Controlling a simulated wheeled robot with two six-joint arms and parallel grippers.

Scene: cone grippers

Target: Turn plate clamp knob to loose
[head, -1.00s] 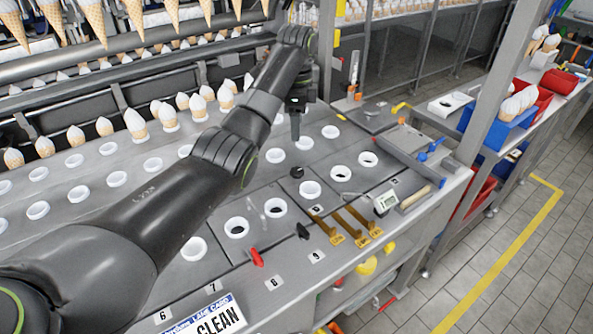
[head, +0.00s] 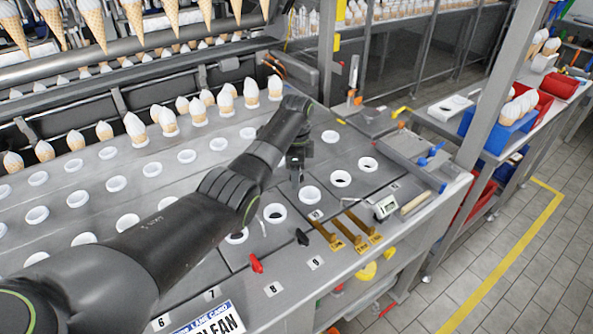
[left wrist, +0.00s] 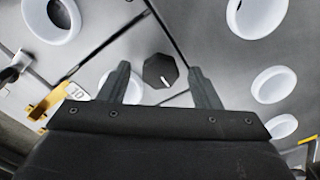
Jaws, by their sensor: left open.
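The knob (left wrist: 160,71) is a black octagonal one with a short white mark near its lower right edge. It sits on the grey metal deck and shows in the left wrist view between my left fingertips. I see a gap on each side of it there, and I cannot tell the height of the fingers above it. My left gripper (head: 296,180) is open and points down over the deck in the head view, where it hides the knob. My right gripper is not in view.
White ring holders (head: 340,179) stand around the knob. A red lever (head: 256,263) and a black lever (head: 302,237) are near the front edge. Cones (head: 134,127) stand at the back left.

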